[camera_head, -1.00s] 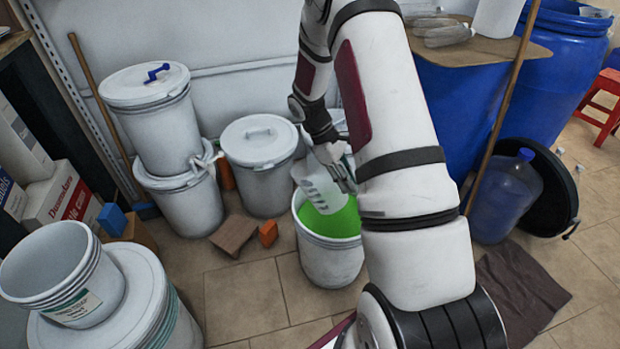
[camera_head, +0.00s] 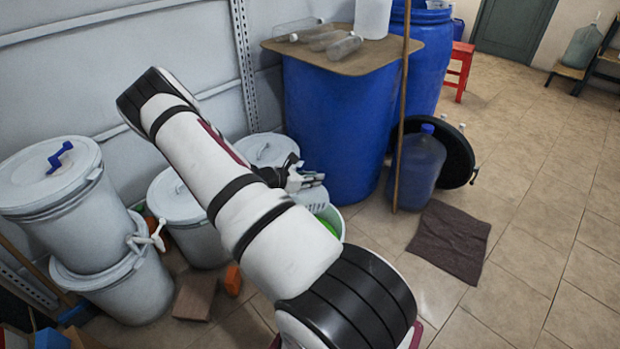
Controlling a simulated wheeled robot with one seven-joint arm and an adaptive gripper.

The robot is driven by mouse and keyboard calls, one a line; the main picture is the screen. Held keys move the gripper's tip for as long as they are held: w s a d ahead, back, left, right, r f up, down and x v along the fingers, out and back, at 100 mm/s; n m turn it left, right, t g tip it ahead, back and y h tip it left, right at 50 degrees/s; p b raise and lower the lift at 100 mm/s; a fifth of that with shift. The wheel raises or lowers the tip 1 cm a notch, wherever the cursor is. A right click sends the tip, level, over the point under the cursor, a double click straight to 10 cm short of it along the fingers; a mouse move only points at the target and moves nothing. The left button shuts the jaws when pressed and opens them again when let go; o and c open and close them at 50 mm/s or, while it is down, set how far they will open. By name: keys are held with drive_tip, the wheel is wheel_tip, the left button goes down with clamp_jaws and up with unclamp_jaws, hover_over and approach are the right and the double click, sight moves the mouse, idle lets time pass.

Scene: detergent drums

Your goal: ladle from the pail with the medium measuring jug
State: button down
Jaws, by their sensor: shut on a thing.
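My gripper (camera_head: 298,180) is shut on a translucent measuring jug (camera_head: 313,199). My arm crosses in front and hides part of the jug. The jug is at the mouth of a white pail (camera_head: 338,214). I cannot tell whether it dips below the pail's rim or hangs above it. Green liquid (camera_head: 328,228) shows inside the pail at the right of the jug. My arm covers the pail's left side and lower part. What the jug holds cannot be seen.
Lidded white drums (camera_head: 180,215) stand left and behind. A blue barrel (camera_head: 335,125) with a board (camera_head: 350,52) bearing bottles and a white container (camera_head: 373,18) stands behind. A wooden pole (camera_head: 402,120), a blue water bottle (camera_head: 420,170) and a dark mat (camera_head: 450,240) are right.

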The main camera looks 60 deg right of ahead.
drive_tip(key=shift+w+a+f+g+h+b, duration=0.25)
drive_tip(key=shift+a+f+h+b, duration=0.4)
drive_tip(key=shift+f+b, duration=1.45)
drive_tip(key=shift+w+a+f+g+h+b, duration=0.2)
drive_tip(key=shift+a+f+h+b, duration=0.4)
drive_tip(key=shift+f+b, duration=1.4)
drive_tip(key=shift+w+a+f+g+h+b, duration=0.25)
drive_tip(key=shift+a+f+h+b, duration=0.4)
drive_tip(key=shift+f+b, duration=1.45)
drive_tip(key=s+d+f+t+y+b, duration=0.1)
drive_tip(key=d+f+y+b, duration=0.1)
drive_tip(key=f, duration=0.4)
drive_tip(key=s+d+f+t+y+b, duration=0.1)
drive_tip(key=d+f+y+b, duration=0.1)
drive_tip(key=f, duration=0.5)
drive_tip(key=shift+d+f+y, duration=0.3)
drive_tip(key=shift+d+y, duration=0.4)
drive_tip(key=shift+y, duration=0.3)
drive_tip(key=shift+s, duration=0.1)
